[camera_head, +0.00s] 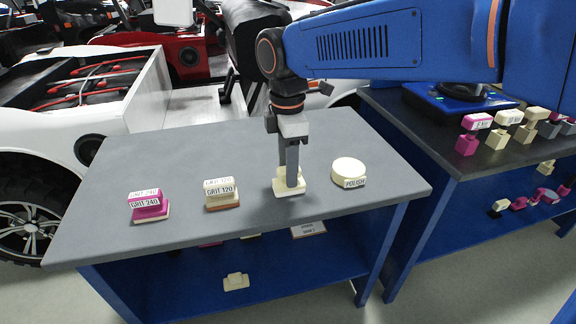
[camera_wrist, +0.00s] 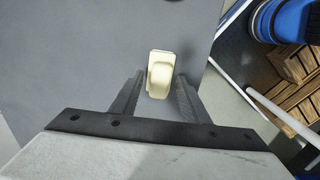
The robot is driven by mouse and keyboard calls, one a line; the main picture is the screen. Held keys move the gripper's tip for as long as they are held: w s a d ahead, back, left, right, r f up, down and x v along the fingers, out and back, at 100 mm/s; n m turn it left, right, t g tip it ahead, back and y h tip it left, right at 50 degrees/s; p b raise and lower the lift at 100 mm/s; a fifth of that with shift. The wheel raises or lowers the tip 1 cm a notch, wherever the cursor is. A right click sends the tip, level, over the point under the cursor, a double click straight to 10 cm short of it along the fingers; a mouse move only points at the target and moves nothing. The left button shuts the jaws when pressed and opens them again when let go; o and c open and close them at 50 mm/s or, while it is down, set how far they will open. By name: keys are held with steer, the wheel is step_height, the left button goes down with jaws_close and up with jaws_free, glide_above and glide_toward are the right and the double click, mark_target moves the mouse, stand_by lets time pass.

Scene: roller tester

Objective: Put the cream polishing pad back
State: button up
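A cream block-shaped pad with a raised grip (camera_head: 289,186) sits on the grey table beneath my gripper. In the wrist view this cream pad (camera_wrist: 161,72) lies between the finger ends. My gripper (camera_head: 291,172) points straight down over it. Its fingers (camera_wrist: 158,92) are apart, with a gap showing on each side of the pad's grip. A round cream piece (camera_head: 348,169) labelled POLISH sits just right of my gripper on the same table. The pad under my gripper shows no readable label, so I cannot tell which of the two is the polishing pad.
A cream GRIT 120 block (camera_head: 221,195) and a magenta GRIT 240 block (camera_head: 149,206) stand to the left on the grey table (camera_head: 190,150). A second bench (camera_head: 400,112) at right holds several coloured blocks. A blue shelf (camera_head: 190,290) below holds more. The table's back left is clear.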

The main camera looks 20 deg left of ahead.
step_height(320, 180, up, 12)
stand_by(0.7)
steer(key=shift+r, duration=0.1)
steer(key=d+f+m+t+y, duration=0.15)
steer(key=d+m, duration=0.45)
steer(key=d, duration=0.7)
steer(key=d+f+m+t+h, duration=0.1)
steer(key=d+f+m, duration=0.3)
steer(key=d, duration=0.9)
steer(key=s+d+f+m+t, duration=0.1)
steer(key=s+d+f+m, duration=0.5)
steer(key=d, duration=0.3)
steer(key=s+d+f+m+t, duration=0.1)
steer(key=s+d+f+m, duration=0.5)
steer(key=d, duration=0.4)
steer(key=shift+s+f+m, duration=0.35)
steer(key=shift+f+m, duration=0.25)
steer(key=shift+m, duration=0.6)
